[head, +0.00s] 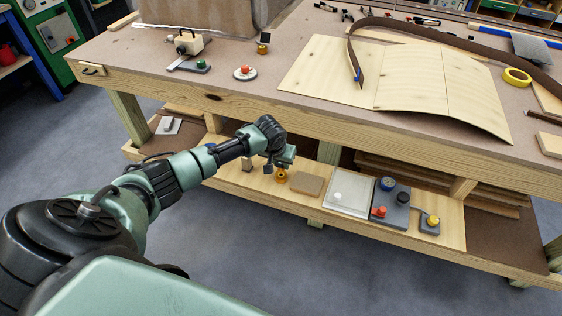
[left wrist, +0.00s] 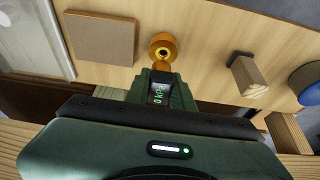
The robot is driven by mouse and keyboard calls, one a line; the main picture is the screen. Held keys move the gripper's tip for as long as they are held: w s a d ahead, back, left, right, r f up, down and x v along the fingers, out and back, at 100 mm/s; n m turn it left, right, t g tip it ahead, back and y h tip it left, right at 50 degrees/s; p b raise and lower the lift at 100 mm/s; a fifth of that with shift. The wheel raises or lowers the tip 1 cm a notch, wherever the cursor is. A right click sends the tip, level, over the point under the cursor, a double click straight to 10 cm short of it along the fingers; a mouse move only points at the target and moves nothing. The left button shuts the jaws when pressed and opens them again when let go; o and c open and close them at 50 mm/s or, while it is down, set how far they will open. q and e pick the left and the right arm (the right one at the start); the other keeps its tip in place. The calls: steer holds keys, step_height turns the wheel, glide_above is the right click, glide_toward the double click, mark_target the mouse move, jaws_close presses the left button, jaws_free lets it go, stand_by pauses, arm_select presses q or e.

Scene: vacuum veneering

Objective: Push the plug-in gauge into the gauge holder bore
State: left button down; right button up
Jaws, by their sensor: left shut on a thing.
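My left gripper (head: 281,166) is low over the lower shelf, shut on the plug-in gauge (left wrist: 157,97), whose small dark display reads in green kPa in the left wrist view. The gripper also shows in the left wrist view (left wrist: 160,88). The gauge holder (left wrist: 163,48) is an orange-brass round piece with a dark bore, just beyond the fingertips. It also stands on the shelf in the head view (head: 282,177). An orange part lies between holder and gauge; whether the gauge touches the bore I cannot tell. My right gripper is not in view.
On the lower shelf (head: 235,177), a tan square pad (head: 307,186), a white plate (head: 347,196) and a grey unit with knobs (head: 392,208) lie right of the holder. A wooden block (left wrist: 248,77) stands close by. The workbench top (head: 225,88) overhangs the shelf.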

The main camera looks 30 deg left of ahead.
mark_target(279, 164)
arm_select(q)
steer(key=shift+f+b, duration=0.6)
steer(key=shift+f, duration=0.85)
steer(key=c, duration=1.1)
jaws_free()
steer(key=v, duration=0.7)
steer(key=shift+s+r+p, duration=0.2)
steer(key=shift+r+p, duration=0.15)
